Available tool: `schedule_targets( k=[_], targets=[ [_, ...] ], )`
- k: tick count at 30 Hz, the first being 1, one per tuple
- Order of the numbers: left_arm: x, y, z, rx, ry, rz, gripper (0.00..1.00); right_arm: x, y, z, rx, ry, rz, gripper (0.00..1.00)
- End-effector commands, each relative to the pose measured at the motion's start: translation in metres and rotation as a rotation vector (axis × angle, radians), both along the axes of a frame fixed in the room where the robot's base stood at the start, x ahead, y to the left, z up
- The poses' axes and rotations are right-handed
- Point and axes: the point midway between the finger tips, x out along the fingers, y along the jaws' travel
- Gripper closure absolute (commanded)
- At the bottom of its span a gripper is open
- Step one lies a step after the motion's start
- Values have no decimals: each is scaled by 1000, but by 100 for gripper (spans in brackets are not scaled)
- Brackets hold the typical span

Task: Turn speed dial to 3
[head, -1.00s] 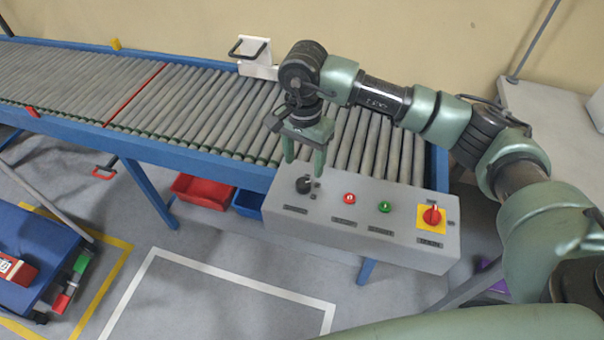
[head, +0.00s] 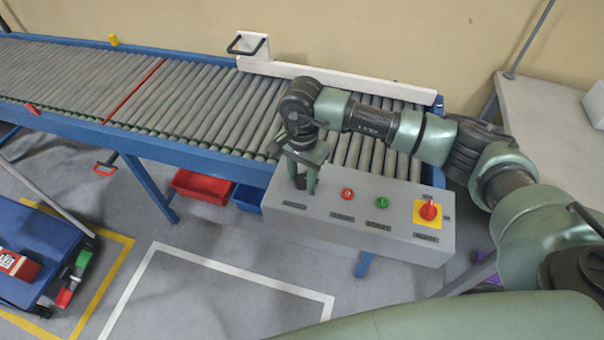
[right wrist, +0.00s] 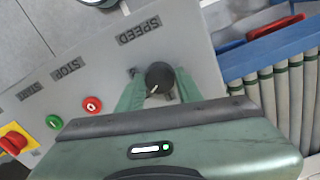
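The black speed dial (right wrist: 158,77) is on the left part of the grey control box (head: 390,237). A small white mark on the knob points to the lower left in that view; the scale numbers cannot be read. My right gripper (head: 306,184) points down at the dial, its fingers closed in on the knob's two sides. In the head view the gripper hides the dial. My left gripper is not in view.
A red stop button (head: 347,194), a green start button (head: 382,202) and a red-and-yellow switch (head: 428,211) are to the dial's right. The roller conveyor (head: 210,100) runs behind the box. Red (head: 203,187) and blue bins sit beneath it.

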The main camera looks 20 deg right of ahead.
Motion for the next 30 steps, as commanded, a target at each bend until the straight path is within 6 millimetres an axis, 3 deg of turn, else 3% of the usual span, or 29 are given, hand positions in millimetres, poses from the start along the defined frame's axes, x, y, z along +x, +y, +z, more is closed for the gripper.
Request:
schedule_targets(
  k=[14, 30],
  targets=[
    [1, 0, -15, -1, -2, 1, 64, 1, 0, -2, 2, -4, -111, 100],
    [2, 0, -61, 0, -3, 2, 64, 1, 0, -2, 2, -5, -592, 100]
  ],
)
